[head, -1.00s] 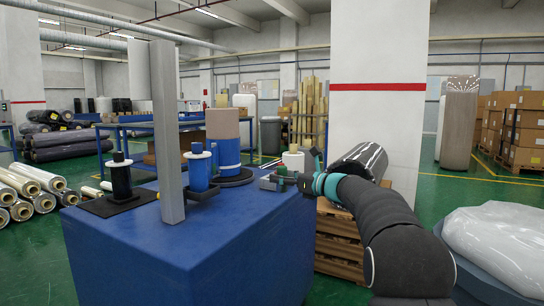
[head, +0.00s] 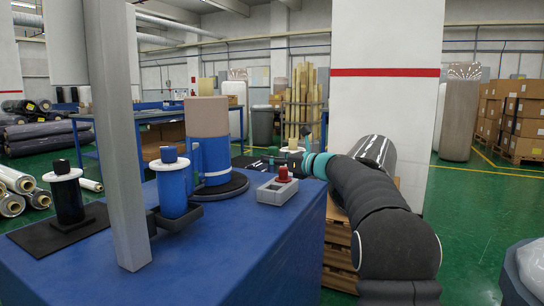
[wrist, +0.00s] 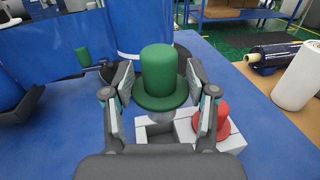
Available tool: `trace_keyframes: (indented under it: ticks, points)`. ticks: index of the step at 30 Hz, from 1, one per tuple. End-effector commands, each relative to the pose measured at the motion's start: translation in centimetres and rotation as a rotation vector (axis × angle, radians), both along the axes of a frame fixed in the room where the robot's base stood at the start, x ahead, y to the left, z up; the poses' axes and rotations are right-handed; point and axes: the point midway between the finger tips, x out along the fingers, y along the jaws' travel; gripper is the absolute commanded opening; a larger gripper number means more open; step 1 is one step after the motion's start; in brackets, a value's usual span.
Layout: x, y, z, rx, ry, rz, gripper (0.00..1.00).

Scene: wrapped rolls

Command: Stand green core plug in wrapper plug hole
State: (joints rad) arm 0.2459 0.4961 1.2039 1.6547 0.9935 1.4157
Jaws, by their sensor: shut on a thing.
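The green core plug (wrist: 163,75), a rounded cylinder with a wide flange, is upright between the two fingers of my gripper (wrist: 159,88) in the wrist view. The fingers are shut on it from both sides. A pale grey holder (wrist: 233,143) with a red plug (wrist: 212,118) in one part lies just below; an open recess shows beside the red plug. In the head view my gripper (head: 283,154) is above and behind the holder (head: 268,194) and red plug (head: 284,174). The plug is small and partly hidden there. I cannot make out the wrapper plug hole.
A tall blue roll with a tan top (head: 207,142) stands on a black disc left of the holder. A blue spool (head: 172,192) and a black spool (head: 68,198) stand further left. A grey post (head: 118,150) rises from the blue table (head: 215,262) in front of them.

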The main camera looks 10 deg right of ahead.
Motion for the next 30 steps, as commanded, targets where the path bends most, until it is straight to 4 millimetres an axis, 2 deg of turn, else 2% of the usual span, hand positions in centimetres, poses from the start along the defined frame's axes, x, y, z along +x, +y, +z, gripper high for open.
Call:
trace_keyframes:
  ticks: [30]
  points:
    - [0.0,0.0,-7.5,0.001,0.001,0.000,0.28]
